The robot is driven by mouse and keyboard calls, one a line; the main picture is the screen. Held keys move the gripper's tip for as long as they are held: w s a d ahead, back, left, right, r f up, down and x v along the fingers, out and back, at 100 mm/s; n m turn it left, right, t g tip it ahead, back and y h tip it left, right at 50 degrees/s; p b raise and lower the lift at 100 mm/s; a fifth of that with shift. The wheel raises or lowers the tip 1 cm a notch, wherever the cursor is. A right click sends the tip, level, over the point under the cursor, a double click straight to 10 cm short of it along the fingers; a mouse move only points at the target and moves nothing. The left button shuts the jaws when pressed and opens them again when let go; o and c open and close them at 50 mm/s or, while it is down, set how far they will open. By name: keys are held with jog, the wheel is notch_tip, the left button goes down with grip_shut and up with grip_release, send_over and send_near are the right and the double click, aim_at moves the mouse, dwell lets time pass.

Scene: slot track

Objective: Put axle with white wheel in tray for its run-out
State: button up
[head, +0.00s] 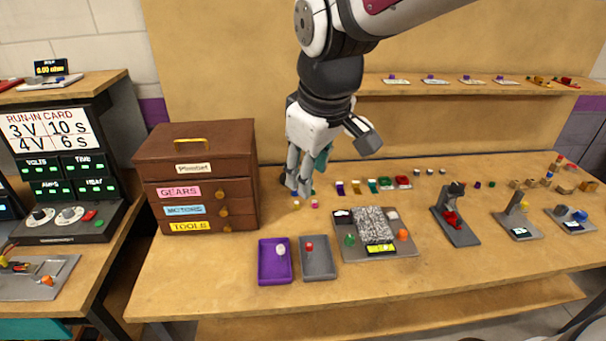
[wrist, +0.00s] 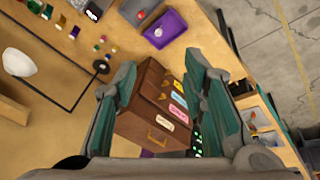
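A small white piece, which looks like the white wheel (head: 280,249), lies in the purple tray (head: 273,274); its axle is too small to make out. The wrist view also shows the white piece (wrist: 158,32) in the purple tray (wrist: 178,38). A grey tray (head: 319,269) stands just right of the purple one and holds a small red piece (head: 309,246). My gripper (head: 298,188) is behind the trays, right of the brown chest, above the bench. In the wrist view my gripper (wrist: 165,95) has its fingers wide apart with nothing held between them.
The brown drawer chest (head: 200,176) stands close on the left of my gripper. A grey station with a speckled plate (head: 373,224) is right of the trays. Small coloured parts (head: 356,187) line the bench behind. The front bench strip is clear.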

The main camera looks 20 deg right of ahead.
jog(key=s+r+m+t, duration=0.1)
jog(key=s+m, duration=0.4)
jog(key=s, duration=0.6)
jog(key=shift+s+a+r+t+y, duration=0.3)
jog(key=shift+s+r+t, duration=0.1)
jog(key=shift+r, duration=0.1)
dwell(0.4)
